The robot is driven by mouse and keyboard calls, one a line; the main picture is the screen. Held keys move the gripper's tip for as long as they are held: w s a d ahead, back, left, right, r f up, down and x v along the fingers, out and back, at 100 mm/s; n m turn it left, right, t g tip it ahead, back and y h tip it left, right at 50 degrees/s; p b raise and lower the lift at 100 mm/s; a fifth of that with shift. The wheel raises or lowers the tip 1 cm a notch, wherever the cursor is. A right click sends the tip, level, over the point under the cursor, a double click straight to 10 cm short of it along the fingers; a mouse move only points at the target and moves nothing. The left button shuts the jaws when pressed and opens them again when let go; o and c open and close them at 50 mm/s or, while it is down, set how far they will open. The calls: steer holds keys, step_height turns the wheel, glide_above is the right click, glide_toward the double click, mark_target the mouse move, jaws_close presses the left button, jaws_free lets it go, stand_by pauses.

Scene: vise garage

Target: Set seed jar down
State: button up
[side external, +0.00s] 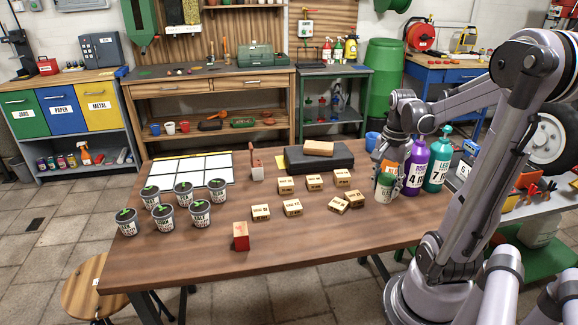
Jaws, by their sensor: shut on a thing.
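The seed jar (384,188), a small pale jar with a green lid and a printed label, is at the right side of the wooden table. My gripper (384,172) points down over it and is shut on it near the lid. The fingers and arm cover part of the jar's upper side. The jar is upright, with its base at or just above the tabletop; I cannot tell if it touches.
A purple bottle (413,166) and a teal bottle (438,160) stand just right of the jar. Several small cardboard boxes (292,207) lie to its left. A dark case (318,158) sits behind. Several grey pots (126,222) stand far left. The table's front middle is mostly clear.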

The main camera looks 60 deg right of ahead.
steer(key=w+a+f, duration=0.1)
steer(key=w+f, duration=0.1)
steer(key=w, duration=0.1)
steer(key=w+a+f, duration=0.1)
steer(key=w+f, duration=0.1)
steer(key=w, duration=0.2)
steer(key=w+a+f, duration=0.2)
steer(key=w, duration=0.1)
steer(key=shift+w+a+f, duration=0.1)
steer(key=shift+w+f, duration=0.15)
steer(key=shift+f, duration=2.2)
steer(key=o, duration=1.1)
steer(key=shift+f, duration=0.1)
steer(key=shift+o, duration=0.2)
step_height(320, 180, up, 12)
steer(key=w+a+r+n+t, duration=0.1)
steer(key=a+r+n+t, duration=0.1)
steer(key=a+n, duration=0.8)
steer(key=w+a+r+n+t, duration=0.1)
steer(key=a+n+t, duration=0.4)
steer(key=a+n, duration=0.5)
steer(key=shift+a+r, duration=0.45)
steer(key=shift+a, duration=0.2)
